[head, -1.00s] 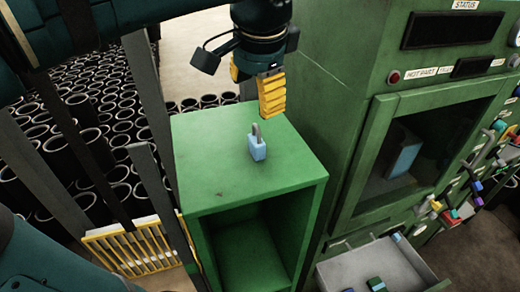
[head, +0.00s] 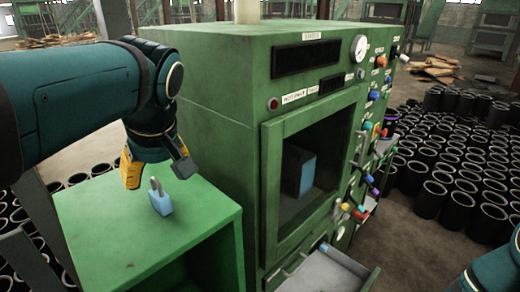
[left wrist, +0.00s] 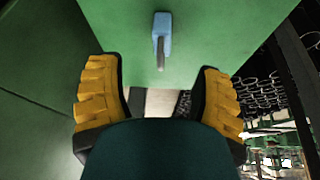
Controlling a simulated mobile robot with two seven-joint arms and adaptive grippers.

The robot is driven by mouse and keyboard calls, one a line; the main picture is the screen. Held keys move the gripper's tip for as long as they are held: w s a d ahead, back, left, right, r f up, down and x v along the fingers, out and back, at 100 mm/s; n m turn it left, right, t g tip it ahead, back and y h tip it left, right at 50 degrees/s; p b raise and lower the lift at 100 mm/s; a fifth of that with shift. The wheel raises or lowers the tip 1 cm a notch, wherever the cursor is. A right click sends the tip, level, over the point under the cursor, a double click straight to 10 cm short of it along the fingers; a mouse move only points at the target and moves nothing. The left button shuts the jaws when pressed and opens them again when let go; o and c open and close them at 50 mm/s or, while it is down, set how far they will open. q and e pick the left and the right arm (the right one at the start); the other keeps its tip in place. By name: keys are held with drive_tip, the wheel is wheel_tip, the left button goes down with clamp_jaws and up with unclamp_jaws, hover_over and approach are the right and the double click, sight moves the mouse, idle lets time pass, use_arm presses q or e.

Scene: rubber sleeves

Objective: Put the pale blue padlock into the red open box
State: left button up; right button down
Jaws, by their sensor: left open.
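My left gripper (head: 156,178) is open and empty, just behind and above the padlock. In the left wrist view the padlock (left wrist: 162,24) lies ahead of the two spread yellow fingers (left wrist: 160,95), roughly centred between them and apart from both. No red open box shows in either view now. My right gripper is out of view; only a teal part of my body shows at the lower right.
The low green cabinet (head: 100,240) has an open front. A taller green machine (head: 225,100) stands close on its right, with a window, knobs and an open grey drawer (head: 325,274). Black rubber sleeves (head: 432,198) cover the floor at right and left.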

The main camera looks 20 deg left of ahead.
sight(160, 194)
use_arm(q)
drive_tip(key=x, duration=0.2)
drive_tip(key=shift+a+f, duration=0.15)
drive_tip(key=shift+f, duration=0.2)
drive_tip(key=x, duration=0.4)
drive_tip(key=shift+s+d+f+b, duration=0.15)
drive_tip(key=shift+s+d+b, duration=0.05)
drive_tip(key=shift+s+b, duration=0.1)
drive_tip(key=shift+w+a+f, duration=0.2)
drive_tip(key=shift+w+f, duration=0.05)
drive_tip(key=shift+f, duration=0.3)
clamp_jaws()
